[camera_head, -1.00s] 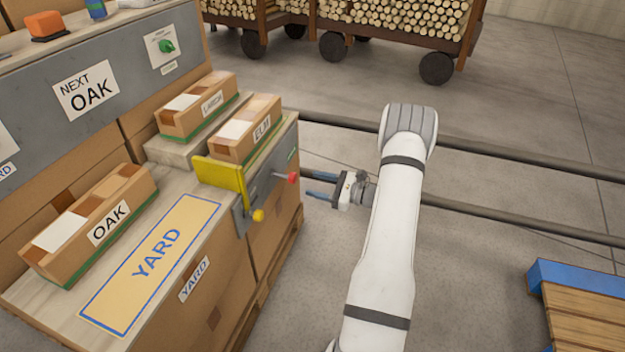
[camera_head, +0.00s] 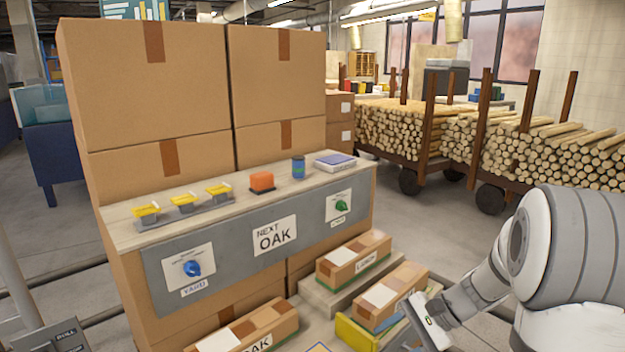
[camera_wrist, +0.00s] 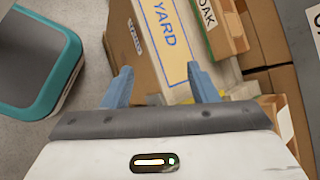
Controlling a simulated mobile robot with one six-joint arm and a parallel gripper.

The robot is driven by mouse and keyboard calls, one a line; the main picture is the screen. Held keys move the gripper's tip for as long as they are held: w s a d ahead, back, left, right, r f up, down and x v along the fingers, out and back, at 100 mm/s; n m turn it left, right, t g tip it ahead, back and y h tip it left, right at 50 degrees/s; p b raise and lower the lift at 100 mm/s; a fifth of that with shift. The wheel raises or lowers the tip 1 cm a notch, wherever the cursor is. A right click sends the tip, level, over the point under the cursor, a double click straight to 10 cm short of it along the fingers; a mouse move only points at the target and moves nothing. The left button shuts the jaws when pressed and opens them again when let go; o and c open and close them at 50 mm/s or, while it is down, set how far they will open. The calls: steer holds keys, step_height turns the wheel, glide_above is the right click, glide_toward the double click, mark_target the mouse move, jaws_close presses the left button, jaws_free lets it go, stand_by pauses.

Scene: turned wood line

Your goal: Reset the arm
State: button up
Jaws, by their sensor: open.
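My arm shows at the lower right of the head view, with its white wrist (camera_head: 432,318) in front of the ELM-side box and the yellow lever plate (camera_head: 357,335). In the wrist view my gripper (camera_wrist: 161,80) has its two blue fingers spread wide with nothing between them. Beyond the fingers lie the YARD panel (camera_wrist: 168,40) and the OAK box (camera_wrist: 212,30). The fingertips look apart from both.
A grey panel with a NEXT OAK sign (camera_head: 274,236), a blue knob (camera_head: 191,268) and a green knob (camera_head: 341,207) stands behind the boxes. Tall cartons (camera_head: 150,90) rise at the back. Log carts (camera_head: 410,135) stand right. A teal-rimmed grey object (camera_wrist: 38,60) shows in the wrist view.

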steer(key=s+r+n+t+h+p, duration=0.1)
steer(key=s+r+n+h+p, duration=0.3)
steer(key=s+r+p, duration=0.3)
steer(key=s+a+r+n+t+h+p, duration=0.1)
steer(key=s+r+n+h+p, duration=0.4)
steer(key=r, duration=1)
steer(key=s+n+p, duration=0.1)
steer(key=s+p, duration=0.1)
steer(key=s, duration=0.1)
steer(key=shift+s+a+n+h, duration=0.25)
steer(key=shift+s+n+h, duration=0.05)
steer(key=shift+s+n, duration=0.1)
